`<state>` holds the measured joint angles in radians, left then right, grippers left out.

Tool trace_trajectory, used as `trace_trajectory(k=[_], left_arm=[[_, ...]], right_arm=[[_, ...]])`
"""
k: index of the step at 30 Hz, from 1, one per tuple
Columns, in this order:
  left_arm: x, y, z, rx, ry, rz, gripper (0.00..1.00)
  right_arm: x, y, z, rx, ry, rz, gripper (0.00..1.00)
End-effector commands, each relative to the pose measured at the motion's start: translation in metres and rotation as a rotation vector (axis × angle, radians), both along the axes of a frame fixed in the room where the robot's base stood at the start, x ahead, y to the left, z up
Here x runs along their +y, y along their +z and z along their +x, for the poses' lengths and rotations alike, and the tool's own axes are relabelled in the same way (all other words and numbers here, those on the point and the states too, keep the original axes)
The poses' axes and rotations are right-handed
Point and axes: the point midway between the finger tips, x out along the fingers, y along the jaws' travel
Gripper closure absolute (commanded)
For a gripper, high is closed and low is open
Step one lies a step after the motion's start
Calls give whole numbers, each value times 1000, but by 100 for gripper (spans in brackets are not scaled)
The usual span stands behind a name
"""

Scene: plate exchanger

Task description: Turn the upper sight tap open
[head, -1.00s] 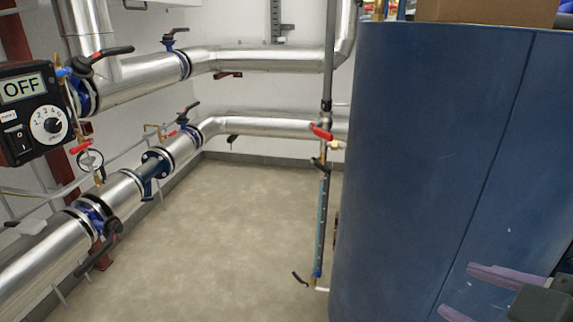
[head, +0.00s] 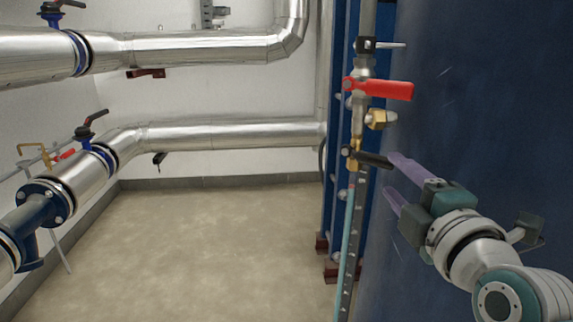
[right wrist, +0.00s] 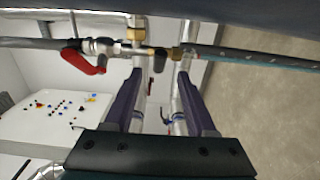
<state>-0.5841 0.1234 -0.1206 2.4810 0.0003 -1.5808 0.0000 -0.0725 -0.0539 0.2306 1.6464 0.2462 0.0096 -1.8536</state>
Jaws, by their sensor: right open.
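The upper sight tap is a small brass fitting with a black lever (head: 373,159) at the top of the blue-tinted sight glass (head: 346,235). Its lever sticks out to the right in the head view. In the right wrist view the black lever (right wrist: 159,63) lies ahead of the fingertips, between their lines. My right gripper (head: 394,178) is open and empty, with purple fingers. Its upper fingertip appears close to the lever's end in the head view; whether they touch I cannot tell. My left gripper is out of view.
A red-lever valve (head: 384,89) sits just above the tap on the same vertical pipe, with a brass fitting (head: 380,119) between. The large blue tank (head: 460,90) stands close on the right. Open floor (head: 220,240) lies to the left.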

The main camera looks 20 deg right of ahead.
Motion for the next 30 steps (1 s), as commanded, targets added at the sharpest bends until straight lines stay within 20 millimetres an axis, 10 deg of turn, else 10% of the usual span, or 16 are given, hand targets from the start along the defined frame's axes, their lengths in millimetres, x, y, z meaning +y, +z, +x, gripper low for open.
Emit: trace_trajectory(k=[10, 23, 30], left_arm=[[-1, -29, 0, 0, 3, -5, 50], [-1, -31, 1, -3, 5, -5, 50], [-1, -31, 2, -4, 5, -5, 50]], right_arm=[[-14, -3, 57, -1, 1, 1, 44], [-17, 0, 69, 1, 1, 1, 44], [-17, -1, 69, 1, 1, 0, 68]])
